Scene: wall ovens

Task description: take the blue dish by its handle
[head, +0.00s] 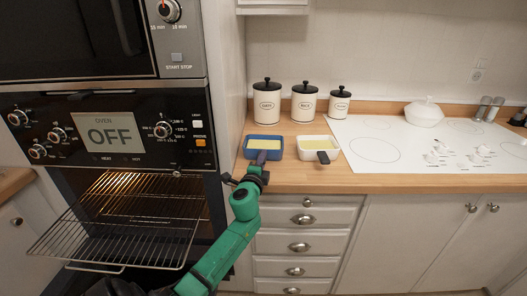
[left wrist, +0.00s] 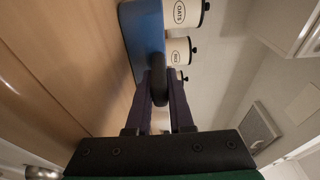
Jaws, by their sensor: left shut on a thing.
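The blue dish (head: 249,154) stands on the wooden counter, with something pale yellow in it. Its handle points toward the counter's front edge. My left gripper (head: 259,162) is at the front of the dish, shut on the dark handle. In the left wrist view the blue dish (left wrist: 143,35) shows at the top, and its dark handle (left wrist: 158,88) lies between the two fingers of my left gripper (left wrist: 162,92). My right gripper is in neither view.
A white dish (head: 306,150) with a dark handle stands just right of the blue one. Several labelled canisters (head: 303,103) stand behind. A white cooktop (head: 375,150) lies further right. The oven at left is open, with its wire rack (head: 120,235) pulled out.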

